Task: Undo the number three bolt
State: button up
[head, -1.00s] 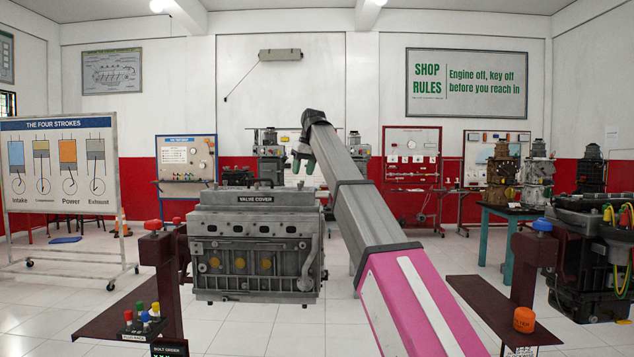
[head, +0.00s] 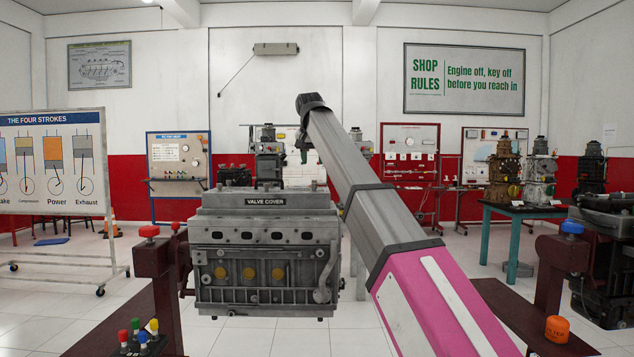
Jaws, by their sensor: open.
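The grey engine block (head: 262,238) stands ahead of me, with a plate reading VALVE COVER (head: 265,202) on the front of its top cover. No bolt on it can be picked out as number three; bolt heads are too small to tell at this distance. My gripper (head: 304,155) hangs at the far end of my raised arm, above and behind the engine's right end in the picture. It is open, small and partly hidden by the wrist, with nothing seen in it. It appears apart from the engine.
Dark red stand parts flank the engine. The left shelf holds several coloured knobs (head: 142,340); the right one holds an orange filter (head: 557,329). A Four Strokes board (head: 55,165) stands at left. Another engine (head: 605,265) is at right. White floor shows between the shelves.

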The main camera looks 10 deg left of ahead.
aim_at(314, 187)
jog(key=x, duration=0.8)
jog(key=shift+w+f, duration=0.1)
jog(key=shift+f, duration=0.2)
grip_shut()
